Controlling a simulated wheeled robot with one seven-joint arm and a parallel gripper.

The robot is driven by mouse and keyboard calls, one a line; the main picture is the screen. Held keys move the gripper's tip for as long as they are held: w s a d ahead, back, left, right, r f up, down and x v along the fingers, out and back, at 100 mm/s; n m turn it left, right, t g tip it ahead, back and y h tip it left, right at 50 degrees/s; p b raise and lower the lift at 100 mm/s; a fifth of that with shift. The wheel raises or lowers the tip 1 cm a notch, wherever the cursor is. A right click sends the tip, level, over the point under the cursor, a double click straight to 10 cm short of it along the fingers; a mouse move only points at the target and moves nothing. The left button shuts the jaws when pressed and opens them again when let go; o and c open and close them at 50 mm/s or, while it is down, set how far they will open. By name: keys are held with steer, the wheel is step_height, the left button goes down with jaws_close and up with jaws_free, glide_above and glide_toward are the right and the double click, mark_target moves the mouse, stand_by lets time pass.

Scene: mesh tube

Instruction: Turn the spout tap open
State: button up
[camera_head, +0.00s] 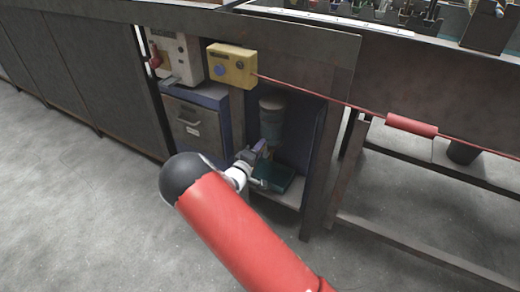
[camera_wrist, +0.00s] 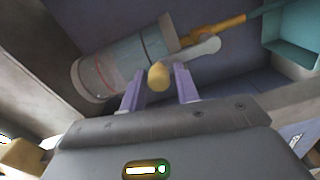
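A clear grey cylindrical container (camera_wrist: 105,75) with a red ring lies slanted across the wrist view. In the head view it stands upright in the cabinet bay (camera_head: 272,117). A brass spout (camera_wrist: 222,27) and a pale rounded piece (camera_wrist: 207,45) extend from its end. A rounded brass knob (camera_wrist: 158,76), seemingly part of the tap, shows between my fingertips. My gripper (camera_wrist: 159,71) is open, its two purple fingers on either side of the knob with visible gaps. Contact cannot be told. In the head view my gripper (camera_head: 257,152) is just below the container, and the tap is mostly hidden.
A teal tray (camera_head: 279,180) sits low in the bay, and also shows in the wrist view (camera_wrist: 292,38). A yellow box (camera_head: 232,66) hangs above, with a red cable and red sleeve (camera_head: 411,125) to the right. Cabinet walls and a table leg (camera_head: 340,190) flank the bay.

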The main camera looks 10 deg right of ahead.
steer(key=shift+o, duration=1.1)
steer(key=v, duration=0.8)
steer(key=shift+w+d, duration=0.1)
